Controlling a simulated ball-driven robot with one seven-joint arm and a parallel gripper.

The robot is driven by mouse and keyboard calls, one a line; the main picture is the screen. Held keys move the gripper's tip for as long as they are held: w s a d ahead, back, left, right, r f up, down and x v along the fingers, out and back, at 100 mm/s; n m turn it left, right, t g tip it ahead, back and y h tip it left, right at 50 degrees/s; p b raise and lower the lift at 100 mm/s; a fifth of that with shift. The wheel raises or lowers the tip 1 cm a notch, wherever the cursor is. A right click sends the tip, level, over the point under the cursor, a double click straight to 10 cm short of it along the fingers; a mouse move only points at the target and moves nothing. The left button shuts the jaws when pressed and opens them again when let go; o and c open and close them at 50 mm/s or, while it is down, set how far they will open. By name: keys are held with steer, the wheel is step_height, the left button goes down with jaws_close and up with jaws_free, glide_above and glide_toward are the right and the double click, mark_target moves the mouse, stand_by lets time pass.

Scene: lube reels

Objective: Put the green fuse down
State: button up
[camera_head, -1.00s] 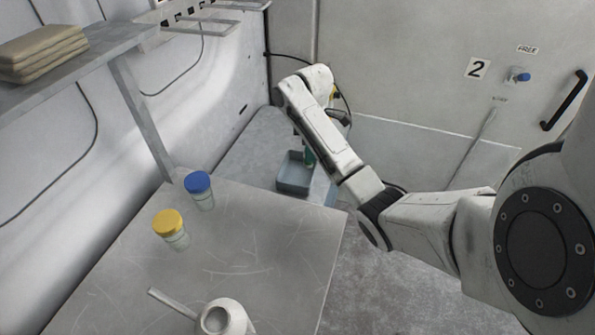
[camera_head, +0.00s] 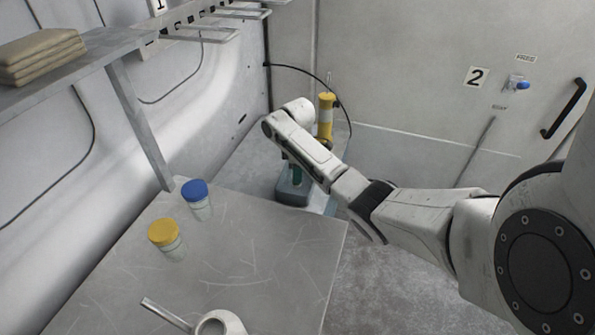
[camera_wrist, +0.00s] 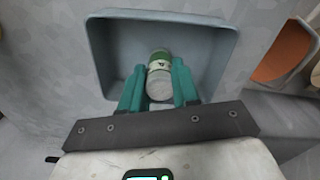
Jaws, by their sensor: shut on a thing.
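The green fuse (camera_wrist: 159,80) is a pale cylinder with a green band, seen between the teal fingers in the wrist view. My gripper (camera_wrist: 158,72) is shut on it. The fuse and fingertips are over or inside a grey-blue open tray (camera_wrist: 97,50). I cannot tell whether the fuse touches the tray floor. In the head view, the tray (camera_head: 291,200) stands beyond the near table. My gripper (camera_head: 293,178) reaches down at it, and my arm hides part of both.
A yellow cylinder (camera_head: 326,118) stands behind my arm. A shelf with folded cloths (camera_head: 42,55) is at upper left. An orange surface (camera_wrist: 285,52) lies right of the tray.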

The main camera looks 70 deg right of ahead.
steer(key=shift+f, duration=0.15)
steer(key=o, duration=1)
steer(key=shift+o, duration=0.2)
step_height(320, 180, up, 12)
